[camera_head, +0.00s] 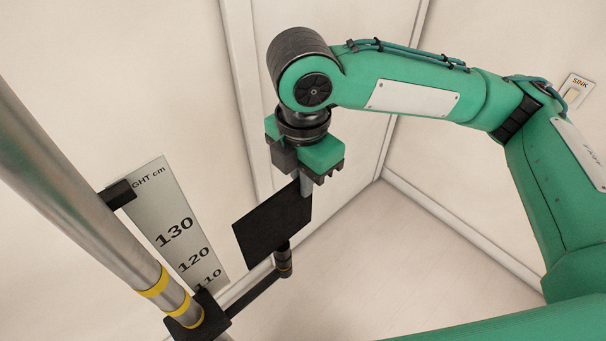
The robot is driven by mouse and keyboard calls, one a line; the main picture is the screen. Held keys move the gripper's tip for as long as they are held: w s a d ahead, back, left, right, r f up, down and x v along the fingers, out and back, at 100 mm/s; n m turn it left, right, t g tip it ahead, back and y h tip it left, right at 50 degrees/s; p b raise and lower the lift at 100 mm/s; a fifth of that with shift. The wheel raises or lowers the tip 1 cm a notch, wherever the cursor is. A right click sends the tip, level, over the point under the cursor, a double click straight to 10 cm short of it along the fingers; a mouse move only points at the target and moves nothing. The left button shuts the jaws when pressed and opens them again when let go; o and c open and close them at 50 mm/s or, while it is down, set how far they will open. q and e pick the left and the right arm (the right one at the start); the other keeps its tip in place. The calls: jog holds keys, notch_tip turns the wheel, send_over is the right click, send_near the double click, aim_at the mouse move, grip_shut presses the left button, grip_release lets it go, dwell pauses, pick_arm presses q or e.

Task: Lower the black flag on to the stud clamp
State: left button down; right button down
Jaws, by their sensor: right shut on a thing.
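The black flag (272,226) is a flat dark panel in the middle of the camera_head view, tilted in the picture. My right gripper (306,188) reaches down from above and is shut on the flag at its upper right edge. The stud clamp (284,262) is a small dark upright piece with a bronze band, at the end of a black side arm. The flag's lower edge meets the top of the clamp in the picture. I cannot tell whether they touch or a gap remains in depth. My left gripper is out of view.
A steel pole (85,205) with yellow bands stands at the left; a black bracket (200,316) on it carries the side arm (252,298). A height scale (178,228) is behind the pole. Pale walls enclose the corner; the floor (390,265) at right is clear.

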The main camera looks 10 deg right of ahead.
jog(key=shift+f, duration=0.4)
dwell(0.6)
jog(key=shift+f, duration=0.1)
dwell(0.4)
jog(key=c, duration=1.5)
grip_release()
jog(key=shift+r+b, duration=1.8)
jog(key=shift+r, duration=5.1)
